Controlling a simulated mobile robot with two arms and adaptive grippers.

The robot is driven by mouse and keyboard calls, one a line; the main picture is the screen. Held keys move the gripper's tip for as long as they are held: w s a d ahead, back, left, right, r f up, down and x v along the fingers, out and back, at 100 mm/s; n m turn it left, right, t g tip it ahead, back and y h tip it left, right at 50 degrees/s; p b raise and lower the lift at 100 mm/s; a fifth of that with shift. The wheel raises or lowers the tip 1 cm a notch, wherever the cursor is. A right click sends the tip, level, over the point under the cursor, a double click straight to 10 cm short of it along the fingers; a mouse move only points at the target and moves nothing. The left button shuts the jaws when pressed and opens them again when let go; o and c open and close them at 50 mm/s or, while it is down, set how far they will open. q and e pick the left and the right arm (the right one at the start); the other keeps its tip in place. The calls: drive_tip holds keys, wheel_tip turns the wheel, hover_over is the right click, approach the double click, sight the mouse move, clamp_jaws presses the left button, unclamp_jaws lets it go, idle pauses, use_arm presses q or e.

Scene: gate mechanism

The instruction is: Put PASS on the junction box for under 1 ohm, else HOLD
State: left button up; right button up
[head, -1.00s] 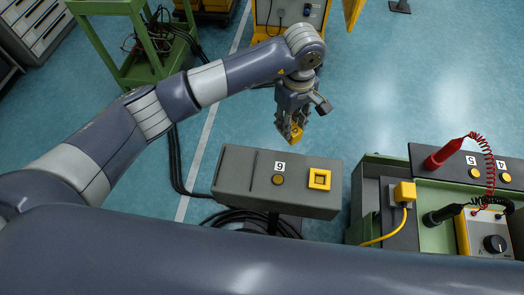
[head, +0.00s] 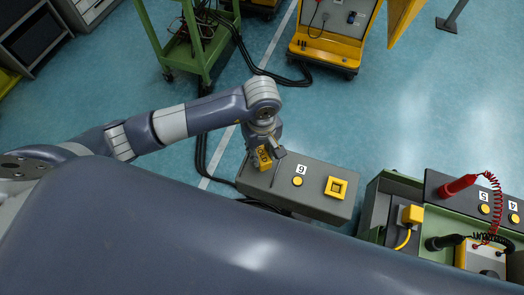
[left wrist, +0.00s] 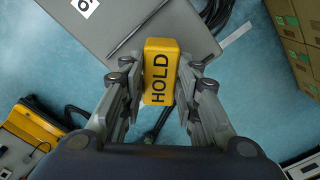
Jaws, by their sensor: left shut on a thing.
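My left gripper (head: 266,158) is shut on a yellow block (head: 263,158). In the left wrist view this block (left wrist: 160,72) reads HOLD and sits between both fingers (left wrist: 160,85). The block is in the air at the left end of the grey junction box (head: 312,194), overlapping its edge in both views. The meter (head: 472,254) is partly cut off; no reading is legible. My right gripper is out of view.
A green bench (head: 378,190) at right holds a red probe (head: 458,187), a black probe (head: 444,242) and a yellow plug (head: 411,214). A green cart (head: 197,55) and a yellow-based cabinet (head: 325,52) stand behind. Cables lie on the floor; open floor lies beyond the box.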

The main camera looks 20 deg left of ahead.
sight(262, 154)
use_arm(q)
drive_tip(key=shift+f, duration=1.2)
drive_tip(key=o, duration=1.1)
drive_tip(key=shift+r+p, duration=0.25)
drive_tip(key=shift+p, duration=0.05)
wheel_tip(262, 154, up, 12)
drive_tip(key=b, duration=0.2)
drive_tip(key=shift+f+b, duration=0.1)
drive_tip(key=shift+b, duration=0.25)
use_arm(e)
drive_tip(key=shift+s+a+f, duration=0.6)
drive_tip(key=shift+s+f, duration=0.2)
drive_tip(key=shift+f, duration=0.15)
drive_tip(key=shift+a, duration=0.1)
use_arm(q)
drive_tip(key=shift+d, duration=0.15)
